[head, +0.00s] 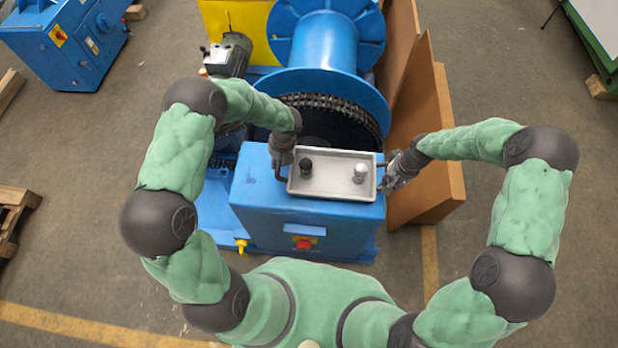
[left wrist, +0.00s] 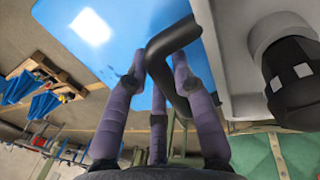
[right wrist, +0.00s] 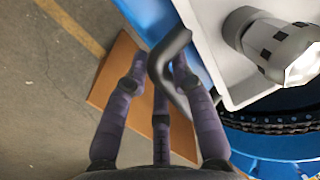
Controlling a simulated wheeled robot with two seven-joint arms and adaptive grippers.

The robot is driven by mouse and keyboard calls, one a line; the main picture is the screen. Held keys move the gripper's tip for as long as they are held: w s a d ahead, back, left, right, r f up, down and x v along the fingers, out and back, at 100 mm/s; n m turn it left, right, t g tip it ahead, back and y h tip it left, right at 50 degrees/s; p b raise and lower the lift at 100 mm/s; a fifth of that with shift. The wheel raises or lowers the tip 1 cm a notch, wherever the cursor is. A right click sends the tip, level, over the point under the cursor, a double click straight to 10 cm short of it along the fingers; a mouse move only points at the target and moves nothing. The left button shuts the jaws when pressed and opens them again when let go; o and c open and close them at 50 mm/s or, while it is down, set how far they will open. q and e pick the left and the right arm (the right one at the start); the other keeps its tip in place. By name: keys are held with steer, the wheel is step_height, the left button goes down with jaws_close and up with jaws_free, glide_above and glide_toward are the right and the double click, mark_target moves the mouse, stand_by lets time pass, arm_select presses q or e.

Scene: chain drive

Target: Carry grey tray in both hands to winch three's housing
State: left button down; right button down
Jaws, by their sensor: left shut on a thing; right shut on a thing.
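The grey tray (head: 332,186) is level over the top of the blue winch housing (head: 268,200); whether it touches the housing I cannot tell. A black knobbed object (head: 306,168) stands in its left half and a pale one (head: 360,172) in its right half. My left gripper (head: 281,160) is shut on the tray's left handle, a dark bent bar that shows in the left wrist view (left wrist: 176,42). My right gripper (head: 392,176) is shut on the right handle, also seen in the right wrist view (right wrist: 168,50).
Behind the housing are a black chain (head: 345,105) and a large blue drum (head: 325,45). Brown boards (head: 432,150) lean on the right side. A motor (head: 230,55) stands behind left. Another blue machine (head: 65,45) and pallets (head: 14,210) are further left.

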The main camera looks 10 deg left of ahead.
arm_select(q)
steer(key=shift+w+f+b, duration=0.1)
steer(key=shift+f+b, duration=0.4)
steer(key=shift+f, duration=0.05)
arm_select(e)
steer(key=shift+f, duration=0.6)
arm_select(q)
steer(key=c, duration=1.4)
jaws_free()
steer(key=shift+f, duration=0.15)
steer(key=shift+c, duration=0.2)
arm_select(e)
steer(key=c, duration=1.5)
jaws_free()
steer(key=shift+f, duration=0.1)
arm_select(q)
steer(key=o, duration=0.4)
arm_select(e)
steer(key=o, duration=0.5)
steer(key=shift+c, duration=0.2)
steer(key=shift+r, duration=0.2)
arm_select(q)
steer(key=v, duration=1.2)
arm_select(e)
step_height(320, 180, up, 12)
steer(key=d, duration=0.2)
steer(key=shift+f, duration=0.2)
steer(key=shift+w+d, duration=0.1)
